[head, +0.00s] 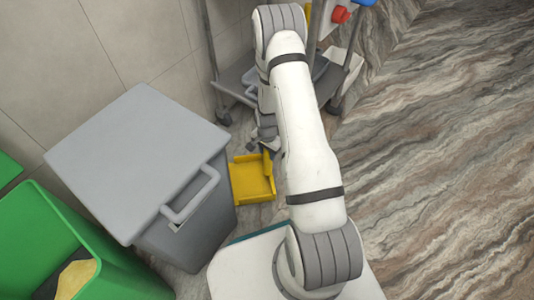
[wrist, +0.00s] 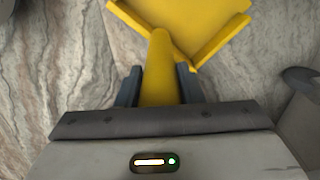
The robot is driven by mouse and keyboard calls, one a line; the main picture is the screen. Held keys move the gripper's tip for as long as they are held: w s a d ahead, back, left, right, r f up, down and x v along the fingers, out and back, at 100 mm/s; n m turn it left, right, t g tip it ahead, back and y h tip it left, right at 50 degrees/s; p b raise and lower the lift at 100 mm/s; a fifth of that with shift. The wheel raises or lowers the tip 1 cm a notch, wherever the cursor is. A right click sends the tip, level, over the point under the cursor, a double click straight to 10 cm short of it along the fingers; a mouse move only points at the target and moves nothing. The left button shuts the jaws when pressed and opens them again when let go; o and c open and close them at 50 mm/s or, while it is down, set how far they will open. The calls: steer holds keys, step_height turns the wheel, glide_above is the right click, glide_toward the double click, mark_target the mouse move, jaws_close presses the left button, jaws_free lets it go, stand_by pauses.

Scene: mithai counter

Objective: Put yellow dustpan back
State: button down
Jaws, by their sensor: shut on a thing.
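The yellow dustpan (head: 252,180) shows in the head view between the grey bin and my arm, low by the floor. In the wrist view its pan (wrist: 187,22) is at the top and its handle (wrist: 158,72) points toward me. My gripper (wrist: 159,84) is shut on the handle, with one dark finger on each side. In the head view my gripper (head: 265,150) is small and partly hidden by my arm. I cannot tell whether the pan touches the floor.
A grey lidded bin (head: 135,155) stands left of the dustpan, and an open green bin (head: 75,255) is at lower left. A wheeled cleaning cart (head: 236,80) stands at the back by the tiled wall. The marbled floor (head: 440,170) on the right is clear.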

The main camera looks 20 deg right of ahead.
steer(key=c, duration=1)
jaws_free()
steer(key=shift+f, duration=0.1)
steer(key=shift+o, duration=0.2)
